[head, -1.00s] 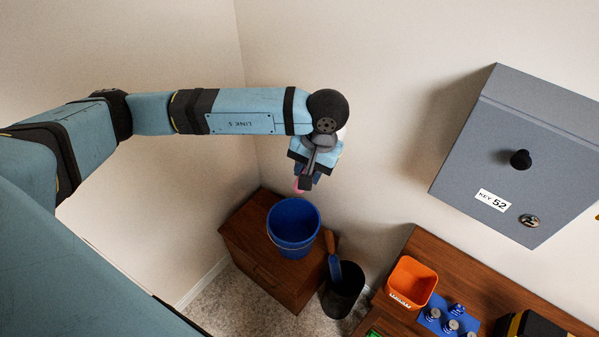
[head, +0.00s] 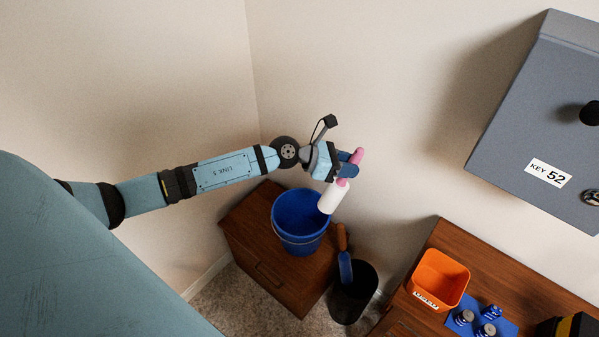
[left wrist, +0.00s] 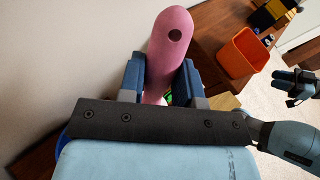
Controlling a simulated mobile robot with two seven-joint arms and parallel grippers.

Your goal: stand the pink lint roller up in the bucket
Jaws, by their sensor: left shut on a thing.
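The pink lint roller has a pink handle (head: 356,157) and a white roll (head: 331,198). My left gripper (head: 348,168) is shut on the pink handle, which also shows between the fingers in the left wrist view (left wrist: 170,50). The roller is tilted, with its white roll pointing down and left. The blue bucket (head: 297,238) stands on a small brown cabinet. In the head view the lower end of the roll overlaps the bucket's right rim; I cannot tell its height above it. In the left wrist view the roll is mostly hidden. My right gripper (left wrist: 293,88) shows at the right of that view.
A black bin (head: 352,302) with a blue-bladed, wooden-handled tool stands right of the small cabinet (head: 245,225). An orange container (head: 440,277) and a blue mat with metal pieces are on the brown desk. A grey key box (head: 530,110) hangs on the wall.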

